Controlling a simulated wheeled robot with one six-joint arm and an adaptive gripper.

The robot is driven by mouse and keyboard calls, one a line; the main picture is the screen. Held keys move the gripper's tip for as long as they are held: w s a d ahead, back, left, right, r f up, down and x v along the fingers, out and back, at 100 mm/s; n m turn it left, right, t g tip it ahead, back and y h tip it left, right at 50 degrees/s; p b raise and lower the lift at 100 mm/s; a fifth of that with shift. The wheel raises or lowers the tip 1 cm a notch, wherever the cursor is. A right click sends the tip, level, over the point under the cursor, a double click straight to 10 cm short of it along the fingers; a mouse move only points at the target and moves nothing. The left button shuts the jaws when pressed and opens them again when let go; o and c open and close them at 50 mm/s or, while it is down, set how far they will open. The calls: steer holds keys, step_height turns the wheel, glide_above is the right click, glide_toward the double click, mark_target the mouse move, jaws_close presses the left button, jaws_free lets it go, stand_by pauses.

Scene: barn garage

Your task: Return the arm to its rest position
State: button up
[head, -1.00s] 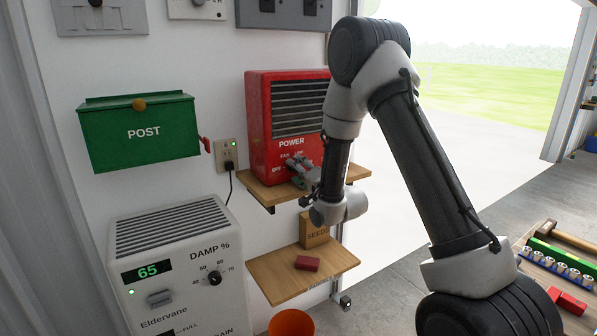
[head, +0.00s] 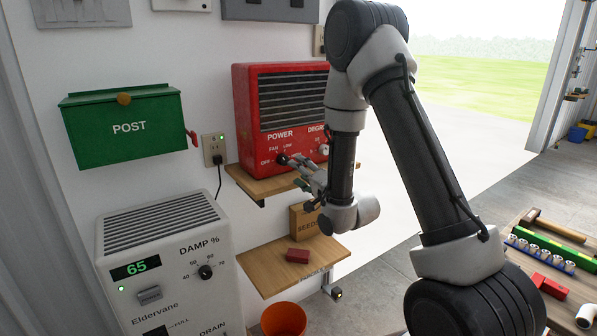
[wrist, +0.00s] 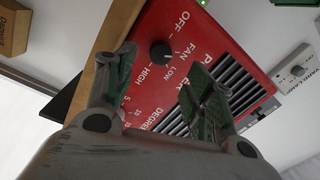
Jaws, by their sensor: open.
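My gripper (head: 304,181) is in front of the lower part of the red heater (head: 290,85), near its power knob (head: 283,159). In the wrist view my gripper (wrist: 165,85) has its two fingers spread apart with nothing between them. The heater's red face (wrist: 195,25) and the black power knob (wrist: 161,54) show beyond the fingers, apart from them. The knob's pointer is too small to read surely. My arm is bent, with its elbow high and the forearm hanging down beside the heater.
The heater stands on a wooden shelf (head: 262,186). A lower shelf (head: 275,268) holds a seeds box (head: 305,222) and a red block (head: 298,256). A green post box (head: 125,127), a dehumidifier (head: 165,255) and an orange bucket (head: 284,319) are left. A cluttered bench (head: 515,282) is right.

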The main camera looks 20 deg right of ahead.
steer(key=s+d+f+n+g+h, duration=0.1)
steer(key=s+f+n+g, duration=0.1)
steer(key=f+g, duration=0.35)
steer(key=s+d+f+n+g+h, duration=0.2)
steer(key=f+n, duration=0.1)
steer(key=f, duration=0.6)
steer(key=s+d+n+g+h, duration=0.2)
steer(key=s+d+g, duration=0.15)
steer(key=s, duration=0.25)
steer(key=s+d+r+n+g, duration=0.1)
steer(key=s+d+r, duration=0.2)
steer(key=s+r, duration=1)
steer(key=s+d+r+n+g+h, duration=0.1)
steer(key=s+d+r+n, duration=0.1)
steer(key=s+r, duration=1.1)
steer(key=shift+s+d, duration=0.4)
steer(key=shift+s, duration=0.05)
